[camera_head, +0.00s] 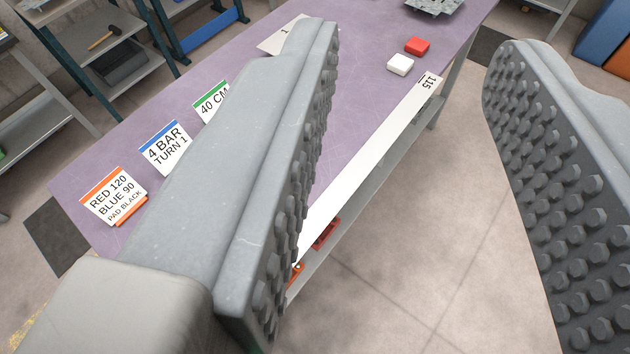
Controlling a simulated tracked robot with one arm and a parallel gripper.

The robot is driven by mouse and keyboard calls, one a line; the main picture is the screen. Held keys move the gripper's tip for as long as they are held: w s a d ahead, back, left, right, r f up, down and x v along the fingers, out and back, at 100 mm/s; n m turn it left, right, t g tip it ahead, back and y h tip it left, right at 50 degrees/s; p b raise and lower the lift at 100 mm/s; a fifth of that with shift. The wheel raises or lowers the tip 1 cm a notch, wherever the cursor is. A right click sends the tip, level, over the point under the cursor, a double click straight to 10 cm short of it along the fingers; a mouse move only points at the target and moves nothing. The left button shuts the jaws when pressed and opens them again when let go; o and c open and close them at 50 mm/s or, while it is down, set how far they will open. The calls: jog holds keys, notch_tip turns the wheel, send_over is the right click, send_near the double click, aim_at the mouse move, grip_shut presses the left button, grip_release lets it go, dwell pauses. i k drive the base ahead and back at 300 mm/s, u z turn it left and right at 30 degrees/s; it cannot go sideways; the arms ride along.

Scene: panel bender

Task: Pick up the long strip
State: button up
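The long strip (372,158) is white and narrow. It lies along the right edge of the purple table, with a "115" label at its far end. Its near part is hidden behind my gripper's left finger. My gripper (410,170) is open, with its two grey studded fingers far apart. The left finger covers the middle of the table in the view, and the right finger is over the floor side. The strip shows between the fingers, and nothing is held.
The purple table (227,62) carries a red block (417,45), a white block (400,64) and several cards, such as the "4 BAR TURN 1" card (166,148). A grey metal part (434,5) is at the far end. A lower shelf (365,212) holds red items. Floor (440,250) is clear at right.

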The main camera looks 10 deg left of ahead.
aim_at(326, 207)
jog(key=u, duration=0.1)
jog(key=k, duration=1.05)
jog(key=z, duration=0.6)
jog(key=i, duration=1.3)
jog(key=u, duration=0.6)
jog(key=i, duration=0.75)
jog(key=u, duration=0.65)
